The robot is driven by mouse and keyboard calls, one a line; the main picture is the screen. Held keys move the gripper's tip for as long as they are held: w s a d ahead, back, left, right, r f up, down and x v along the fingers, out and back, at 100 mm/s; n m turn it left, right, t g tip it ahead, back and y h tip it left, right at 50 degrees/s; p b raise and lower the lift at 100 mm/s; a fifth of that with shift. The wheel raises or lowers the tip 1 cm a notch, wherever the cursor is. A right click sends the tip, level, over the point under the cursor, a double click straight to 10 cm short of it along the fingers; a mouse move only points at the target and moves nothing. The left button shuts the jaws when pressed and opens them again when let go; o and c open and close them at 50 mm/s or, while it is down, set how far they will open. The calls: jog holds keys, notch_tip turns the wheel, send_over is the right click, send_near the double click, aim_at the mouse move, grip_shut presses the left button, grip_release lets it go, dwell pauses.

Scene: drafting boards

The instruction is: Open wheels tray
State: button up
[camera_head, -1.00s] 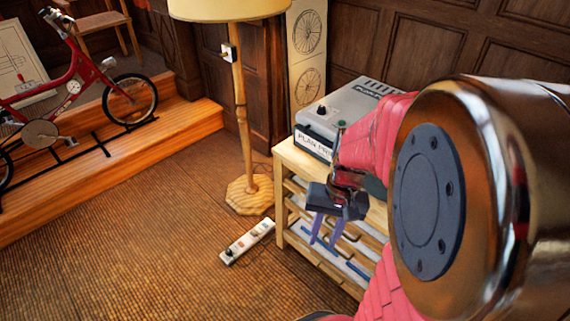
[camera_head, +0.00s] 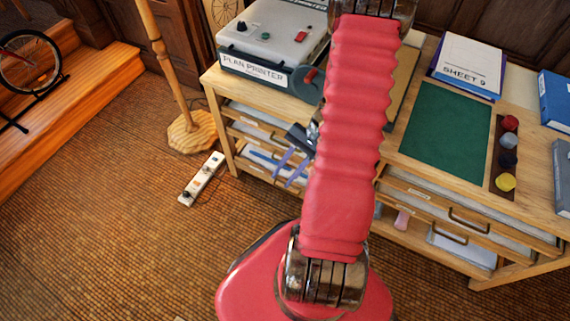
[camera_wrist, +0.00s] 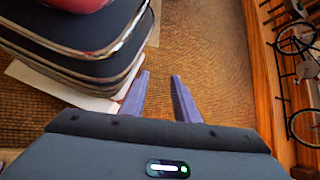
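The wooden drafting cabinet (camera_head: 400,200) holds several shallow trays. The left trays (camera_head: 262,133) sit below the printer and the right trays (camera_head: 455,222) have dark handles. Their small labels are too small to read, so I cannot tell which is the wheels tray. My pink arm hides the middle of the cabinet.
A plan printer (camera_head: 272,45), a green mat (camera_head: 447,127), a SHEET 9 book (camera_head: 467,66) and coloured knobs (camera_head: 507,158) are on the cabinet top. A white strip with buttons (camera_head: 201,178) lies on the floor by a lamp stand (camera_head: 165,70).

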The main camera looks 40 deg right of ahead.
jog(key=w+d+f+m+t+h, duration=0.1)
jog(key=d+f+m+t, duration=0.35)
jog(key=f, duration=0.75)
jog(key=d+f+m+t+h, duration=0.1)
jog(key=f+m+t, duration=0.6)
jog(key=f, duration=0.4)
jog(key=w+d+f+t+h, duration=0.1)
jog(key=d+f+t+h, duration=0.2)
jog(key=d+h, duration=0.3)
jog(key=d+f, duration=0.1)
jog(key=d, duration=0.3)
jog(key=shift+w+n+h, duration=0.3)
jog(key=shift+w+n, duration=0.05)
jog(key=shift+w, duration=0.05)
jog(key=shift+f+t, duration=0.1)
jog(key=shift+t, duration=0.15)
jog(key=shift+x, duration=6.9)
jog(key=shift+c, duration=0.3)
jog(key=shift+a, duration=0.1)
grip_shut()
